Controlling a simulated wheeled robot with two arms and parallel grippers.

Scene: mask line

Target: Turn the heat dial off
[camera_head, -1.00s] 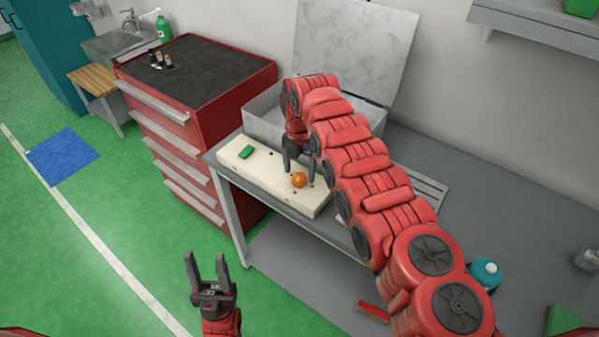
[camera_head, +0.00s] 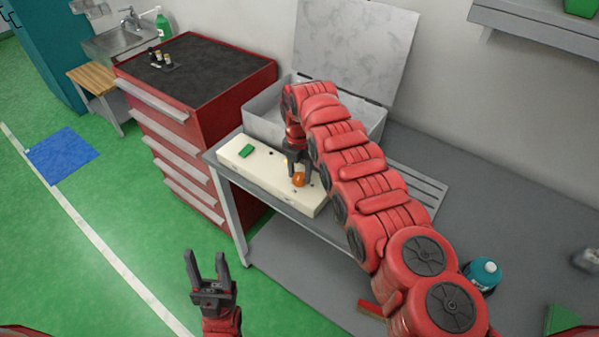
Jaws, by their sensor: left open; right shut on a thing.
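A cream control panel (camera_head: 255,172) lies on the front left of the grey bench. An orange round knob (camera_head: 298,180), which looks like the heat dial, sits on its right part. A green rocker-like piece (camera_head: 246,151) is on its left part. My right gripper (camera_head: 299,181) reaches down from above and is shut on the orange knob, one finger on each side. The knob's upper part is partly hidden by the fingers. My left gripper (camera_head: 209,262) is open and empty, low over the floor in front of the bench.
An open grey metal box (camera_head: 262,122) with a raised lid (camera_head: 352,50) stands behind the panel. A red drawer cabinet (camera_head: 185,130) is to the left. A teal-capped bottle (camera_head: 484,272) stands on the right of the bench.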

